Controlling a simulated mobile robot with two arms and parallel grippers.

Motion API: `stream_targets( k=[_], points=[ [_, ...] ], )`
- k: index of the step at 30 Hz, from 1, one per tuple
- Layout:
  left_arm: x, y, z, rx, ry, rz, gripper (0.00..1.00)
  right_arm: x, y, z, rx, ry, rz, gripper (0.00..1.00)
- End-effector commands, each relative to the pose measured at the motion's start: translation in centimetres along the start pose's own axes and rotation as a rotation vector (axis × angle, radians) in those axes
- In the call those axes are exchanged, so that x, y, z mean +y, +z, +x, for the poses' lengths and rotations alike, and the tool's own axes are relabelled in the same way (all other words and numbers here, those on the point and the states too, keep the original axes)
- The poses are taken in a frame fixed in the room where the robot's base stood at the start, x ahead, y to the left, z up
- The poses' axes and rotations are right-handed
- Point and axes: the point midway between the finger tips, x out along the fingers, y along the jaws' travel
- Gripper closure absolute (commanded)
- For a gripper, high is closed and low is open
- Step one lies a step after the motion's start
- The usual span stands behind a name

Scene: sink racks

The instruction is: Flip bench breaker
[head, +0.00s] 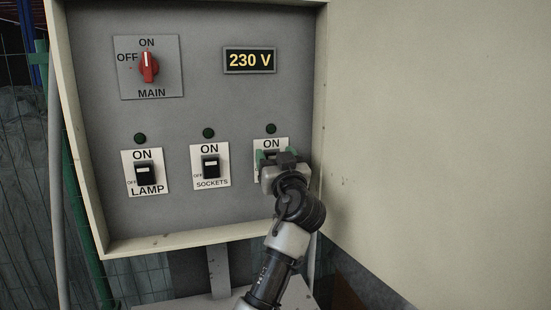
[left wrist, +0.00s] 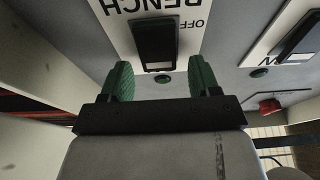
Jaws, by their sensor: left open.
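The bench breaker (left wrist: 158,42) is a black rocker switch with a light mark on a white plate; the plate reads BENCH, upside down in the left wrist view. In the head view its plate (head: 258,174) is at the right of the lower row, mostly hidden behind my left gripper (head: 270,158). My left gripper is open and empty, its two green fingers (left wrist: 160,82) on either side of the switch in the picture. I cannot tell whether they touch the panel. My right gripper is not in view.
The LAMP breaker (head: 145,174) and SOCKETS breaker (head: 210,167) are to the left. Above are the red MAIN knob (head: 149,67), pointing up to ON, and a 230 V display (head: 249,60). The cabinet's raised frame (head: 180,240) edges the panel; the open door (head: 430,120) is at right.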

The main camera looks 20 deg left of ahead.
Motion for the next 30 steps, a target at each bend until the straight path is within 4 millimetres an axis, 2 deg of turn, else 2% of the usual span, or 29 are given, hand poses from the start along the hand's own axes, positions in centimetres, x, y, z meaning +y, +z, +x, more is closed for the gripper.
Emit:
stream_targets(
  k=[5,8,15,21,25,30],
  points=[
    [0.1,0.2,-0.4,-0.001,0.001,0.0,0.38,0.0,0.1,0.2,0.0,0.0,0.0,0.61],
    [0.1,0.4,-1.5,-0.002,0.002,-0.001,0.38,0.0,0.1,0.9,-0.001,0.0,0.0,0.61],
    [0.1,0.6,-6.4,-0.002,0.003,-0.004,0.38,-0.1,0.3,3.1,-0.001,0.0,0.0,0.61],
    [0.1,0.4,-9.5,-0.002,0.001,-0.001,0.38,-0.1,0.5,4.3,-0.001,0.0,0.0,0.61],
    [0.1,0.2,-10.6,-0.001,0.001,-0.001,0.38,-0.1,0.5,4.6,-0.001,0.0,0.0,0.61],
    [0.0,0.1,-10.8,0.0,0.0,0.001,0.38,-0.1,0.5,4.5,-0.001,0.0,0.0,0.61]
  ],
)
